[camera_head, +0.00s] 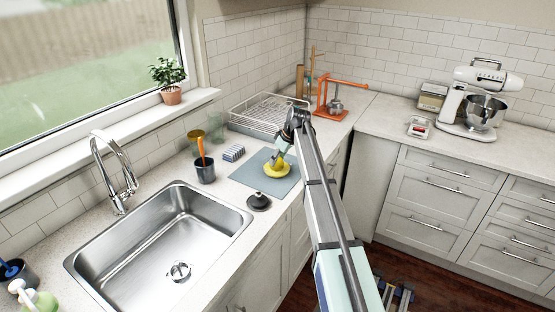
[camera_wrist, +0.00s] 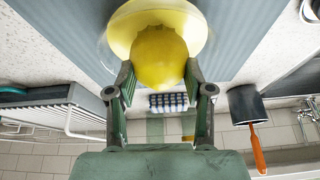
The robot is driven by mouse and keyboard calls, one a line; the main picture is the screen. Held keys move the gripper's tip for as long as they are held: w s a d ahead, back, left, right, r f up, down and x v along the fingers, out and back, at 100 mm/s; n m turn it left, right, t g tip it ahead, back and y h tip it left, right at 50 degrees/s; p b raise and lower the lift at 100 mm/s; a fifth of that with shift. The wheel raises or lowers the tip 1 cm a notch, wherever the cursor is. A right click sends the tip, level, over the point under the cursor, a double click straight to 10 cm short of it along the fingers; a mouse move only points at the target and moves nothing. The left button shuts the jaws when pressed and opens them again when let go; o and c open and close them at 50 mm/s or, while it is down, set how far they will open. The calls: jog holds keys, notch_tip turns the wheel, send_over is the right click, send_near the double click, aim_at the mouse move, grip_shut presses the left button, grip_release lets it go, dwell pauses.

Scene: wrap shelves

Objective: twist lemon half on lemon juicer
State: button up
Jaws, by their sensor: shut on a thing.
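The lemon half (camera_wrist: 161,58) is yellow and rounded, and in the wrist view it sits between the two fingers of my gripper (camera_wrist: 160,82). My gripper is shut on it. The lemon juicer (camera_head: 277,170) is a yellow dish on a blue-grey mat (camera_head: 254,180) on the counter. In the wrist view the juicer's pale yellow rim (camera_wrist: 122,38) shows right behind the lemon half. The lemon half covers the juicer's middle, so I cannot tell whether they touch. In the head view my gripper (camera_head: 278,160) is just above the juicer, partly hidden by my arm.
The sink (camera_head: 160,240) is at front left. A wire dish rack (camera_head: 266,112) stands behind.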

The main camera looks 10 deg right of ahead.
jog(key=shift+f+n, duration=0.1)
jog(key=shift+n, duration=0.2)
dwell(0.4)
jog(key=m+t+h, duration=0.1)
jog(key=m, duration=0.2)
jog(key=shift+s+a+m, duration=0.1)
jog(key=shift+s+m, duration=0.05)
jog(key=shift+m, duration=0.25)
jog(key=m, duration=0.2)
jog(key=m+h, duration=0.1)
jog(key=m, duration=0.1)
jog(key=shift+a+t+h, duration=0.1)
jog(key=shift+t+h, duration=0.2)
dwell(0.6)
jog(key=n+y, duration=0.1)
jog(key=n, duration=0.3)
jog(key=shift+d+g+y, duration=0.2)
jog(key=shift+g+y, duration=0.2)
jog(key=shift+n+g+y, duration=0.4)
jog(key=shift+n+y, duration=0.1)
jog(key=shift+n, duration=1.4)
